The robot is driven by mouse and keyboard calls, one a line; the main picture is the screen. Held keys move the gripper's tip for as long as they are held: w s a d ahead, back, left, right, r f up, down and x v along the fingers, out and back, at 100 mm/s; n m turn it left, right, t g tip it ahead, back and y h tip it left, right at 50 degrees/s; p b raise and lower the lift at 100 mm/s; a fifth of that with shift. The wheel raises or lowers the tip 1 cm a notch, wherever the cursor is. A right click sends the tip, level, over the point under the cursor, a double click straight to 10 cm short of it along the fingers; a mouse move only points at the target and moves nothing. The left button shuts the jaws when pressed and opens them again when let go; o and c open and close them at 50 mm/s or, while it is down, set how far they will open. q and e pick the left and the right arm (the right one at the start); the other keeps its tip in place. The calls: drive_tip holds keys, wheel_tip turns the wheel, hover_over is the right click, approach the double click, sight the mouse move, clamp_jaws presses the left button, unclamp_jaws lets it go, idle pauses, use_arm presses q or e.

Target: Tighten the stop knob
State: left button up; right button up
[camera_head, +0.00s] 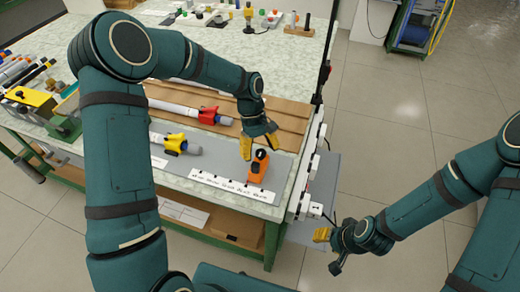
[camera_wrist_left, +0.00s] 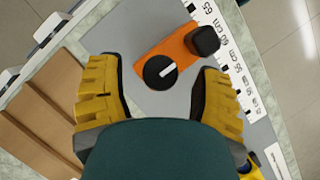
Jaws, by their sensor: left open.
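The orange stop (camera_head: 257,172) sits on the grey strip beside the ruler, at the right end of the bench. Its round black knob (camera_wrist_left: 160,72) with a white pointer line shows in the left wrist view. A second black block (camera_wrist_left: 204,40) stands at the stop's other end. My left gripper (camera_head: 259,143) is open above the stop; in the left wrist view its yellow fingers (camera_wrist_left: 158,88) lie on either side of the knob, apart from it. My right gripper (camera_head: 324,236) hangs off the bench's right end; its finger opening is unclear.
A printed ruler (camera_head: 230,188) runs along the bench's front edge. A rod with a yellow clamp (camera_head: 175,143) and one with a red clamp (camera_head: 208,115) lie left of the stop. A black post (camera_head: 322,75) rises at the bench's right end.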

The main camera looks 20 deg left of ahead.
use_arm(q)
clamp_jaws()
drive_tip(key=m+y+p, duration=0.1)
drive_tip(key=m+p, duration=0.1)
drive_tip(key=m, duration=0.1)
drive_tip(key=shift+d+r+m+g, duration=0.1)
drive_tip(key=shift+m+g, duration=0.3)
drive_tip(key=m+y+p, duration=0.1)
drive_tip(key=m+p, duration=0.1)
drive_tip(key=m, duration=0.1)
drive_tip(key=shift+w+m+y, duration=0.1)
drive_tip(key=shift+m+y, duration=0.2)
drive_tip(key=m+y, duration=0.1)
drive_tip(key=m, duration=0.1)
drive_tip(key=m+p, duration=0.1)
drive_tip(key=m, duration=0.1)
drive_tip(key=shift+d+m+y, duration=0.15)
drive_tip(key=shift+m+y, duration=0.15)
drive_tip(key=shift+y, duration=0.1)
drive_tip(key=shift+d+m+y, duration=0.1)
drive_tip(key=shift+m+y, duration=0.6)
drive_tip(key=shift+m, duration=1.5)
drive_tip(key=shift+p, duration=0.3)
